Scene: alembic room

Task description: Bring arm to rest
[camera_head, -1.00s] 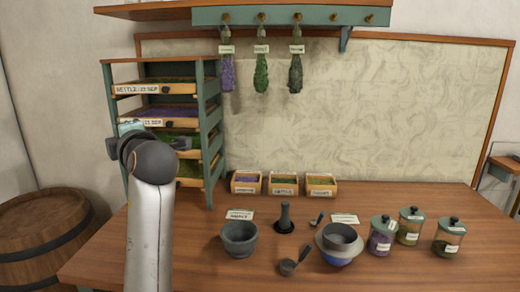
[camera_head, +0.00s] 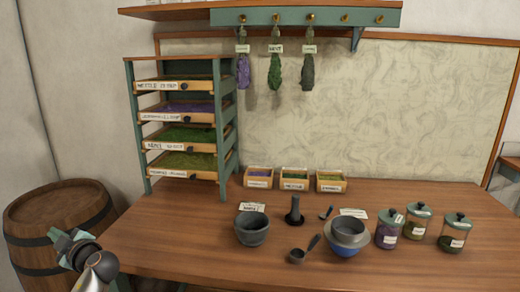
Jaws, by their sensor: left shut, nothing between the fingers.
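My left gripper (camera_head: 70,246) shows at the lower left, in front of the wooden barrel and left of the table's edge. It is shut and holds nothing. Only its end and a short part of my left arm show at the bottom edge of the picture. My right gripper is not in view.
A wooden table (camera_head: 190,240) bears a teal drying rack (camera_head: 228,150), three small boxes, a mortar (camera_head: 252,229), a pestle, scoops, stacked bowls (camera_head: 347,235) and three lidded jars. A barrel (camera_head: 60,215) stands left of it. Herb bunches hang above.

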